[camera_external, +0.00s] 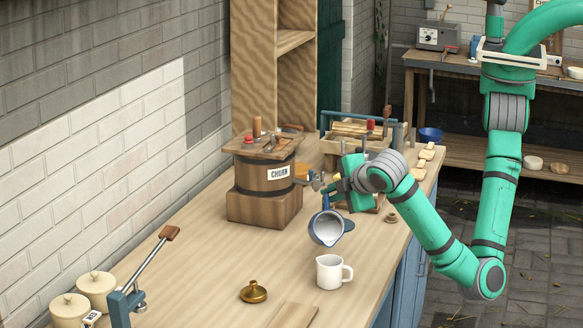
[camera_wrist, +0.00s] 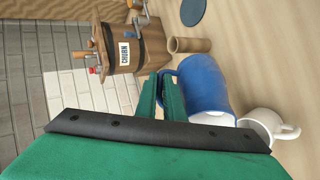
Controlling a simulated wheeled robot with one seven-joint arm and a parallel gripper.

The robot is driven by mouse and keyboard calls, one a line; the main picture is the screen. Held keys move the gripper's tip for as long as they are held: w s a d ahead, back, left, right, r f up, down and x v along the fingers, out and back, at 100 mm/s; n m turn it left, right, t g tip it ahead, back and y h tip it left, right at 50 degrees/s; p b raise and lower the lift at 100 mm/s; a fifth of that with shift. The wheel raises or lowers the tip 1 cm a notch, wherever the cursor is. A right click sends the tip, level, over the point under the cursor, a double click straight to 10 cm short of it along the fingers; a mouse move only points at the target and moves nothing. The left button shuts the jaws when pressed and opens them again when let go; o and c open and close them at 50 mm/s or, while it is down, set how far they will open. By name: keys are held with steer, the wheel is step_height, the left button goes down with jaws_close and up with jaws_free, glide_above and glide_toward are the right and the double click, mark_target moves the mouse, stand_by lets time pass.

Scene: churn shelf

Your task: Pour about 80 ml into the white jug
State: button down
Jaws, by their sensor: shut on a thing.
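The white jug (camera_external: 329,273) stands upright on the bench, handle to the right. It also shows at the right of the wrist view (camera_wrist: 262,124). My gripper (camera_external: 331,190) is shut on the handle side of a blue jug (camera_external: 318,235), held in the air. The blue jug is tilted, its mouth facing the external camera, with a pale inside or content showing. It appears above and slightly behind the white jug, apart from it. In the wrist view the blue jug (camera_wrist: 202,82) is beside my fingers (camera_wrist: 162,97). No stream shows, and the white jug's fill level cannot be told.
A wooden churn (camera_external: 266,180) stands behind and left of my gripper. A brass lidded pot (camera_external: 253,292) and a wooden board (camera_external: 293,315) lie in front. A lever device (camera_external: 127,302) and lidded canisters (camera_external: 96,289) are at the front left. The bench's middle left is clear.

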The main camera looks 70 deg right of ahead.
mark_target(326, 219)
steer(key=shift+s+a+r+t+h+p, duration=0.2)
steer(key=shift+a+r+t+h+p, duration=0.25)
steer(key=shift+p, duration=0.3)
stand_by(0.3)
steer(key=shift+s+a+r+n+t+h+p, duration=0.25)
steer(key=shift+a+r+h+p, duration=0.25)
steer(key=shift+p, duration=0.95)
stand_by(0.7)
steer(key=shift+s+a+r+t+h, duration=0.2)
steer(key=shift+s+a+t+h, duration=0.1)
steer(key=shift+a, duration=0.3)
stand_by(0.4)
steer(key=shift+w+d, duration=0.15)
steer(key=shift+d, duration=0.05)
steer(key=d+f+y, duration=0.1)
steer(key=w+d+f+g+y, duration=0.1)
steer(key=d+f+m+g+y, duration=0.1)
steer(key=shift+w+d, duration=0.3)
steer(key=shift+w+d+f+g+y+b, duration=0.1)
steer(key=shift+d+f+g+y+b, duration=0.15)
steer(key=shift+f+y, duration=0.2)
steer(key=shift+w+d+f+g+y+b, duration=0.1)
steer(key=shift+f+g+y, duration=0.15)
steer(key=shift+f+y, duration=0.15)
steer(key=shift+d, duration=0.15)
